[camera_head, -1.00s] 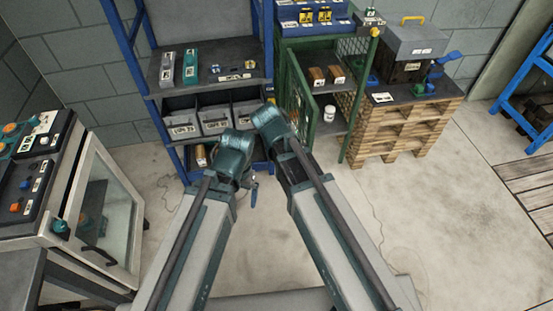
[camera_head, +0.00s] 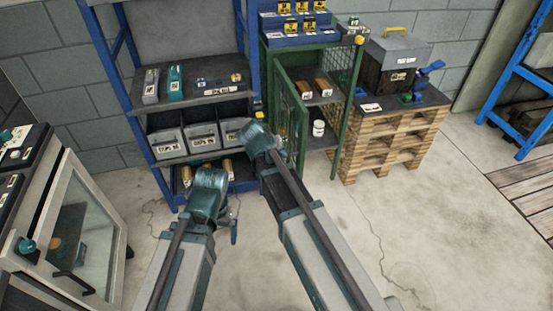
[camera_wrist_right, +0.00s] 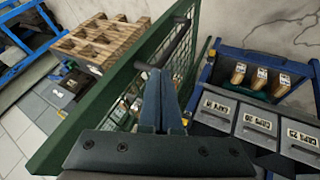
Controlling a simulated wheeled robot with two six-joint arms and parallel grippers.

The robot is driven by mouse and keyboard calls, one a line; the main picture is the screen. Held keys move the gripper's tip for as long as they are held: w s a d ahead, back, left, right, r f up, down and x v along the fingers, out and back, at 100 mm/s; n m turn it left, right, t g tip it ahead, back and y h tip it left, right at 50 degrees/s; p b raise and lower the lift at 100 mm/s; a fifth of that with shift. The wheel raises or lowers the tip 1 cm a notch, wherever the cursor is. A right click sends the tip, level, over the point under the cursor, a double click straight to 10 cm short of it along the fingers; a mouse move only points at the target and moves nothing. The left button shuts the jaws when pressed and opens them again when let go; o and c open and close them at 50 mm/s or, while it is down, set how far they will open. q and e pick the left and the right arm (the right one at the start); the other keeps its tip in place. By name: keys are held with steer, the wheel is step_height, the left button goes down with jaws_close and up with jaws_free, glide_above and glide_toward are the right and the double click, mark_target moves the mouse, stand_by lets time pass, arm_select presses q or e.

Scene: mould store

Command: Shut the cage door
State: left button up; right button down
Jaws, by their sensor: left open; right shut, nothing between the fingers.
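The green-framed mesh cage door (camera_head: 293,112) stands open at the left side of the green cage (camera_head: 337,139), swung out toward me. In the right wrist view the door frame (camera_wrist_right: 92,112) runs diagonally, with mesh inside and a dark bar handle (camera_wrist_right: 172,42). My right gripper (camera_wrist_right: 158,74) is shut and empty. Its tips are close to the handle's lower end; I cannot tell whether they touch. In the head view its fingers are hidden beyond the wrist. My left gripper (camera_head: 234,230) points down, open, over the floor in front of the blue shelf, away from the door.
The blue shelf (camera_head: 205,107) with grey bins (camera_head: 203,138) stands just left of the door. A white jar (camera_head: 318,128) and brown blocks (camera_head: 324,89) are in the cage. A pallet stack (camera_head: 390,142) stands right. A glass-doored cabinet (camera_head: 85,235) is at left. Floor in front is clear.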

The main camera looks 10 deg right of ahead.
mark_target(299, 156)
steer(key=shift+b+x, duration=0.45)
steer(key=shift+x, duration=0.65)
arm_select(q)
steer(key=shift+f+p, duration=0.4)
steer(key=shift+f, duration=0.15)
arm_select(e)
steer(key=shift+s+d+r, duration=0.1)
steer(key=shift+d+r, duration=0.05)
steer(key=shift+d, duration=0.75)
steer(key=shift+d+r, duration=0.2)
steer(key=shift+d, duration=0.75)
steer(key=shift+d, duration=0.1)
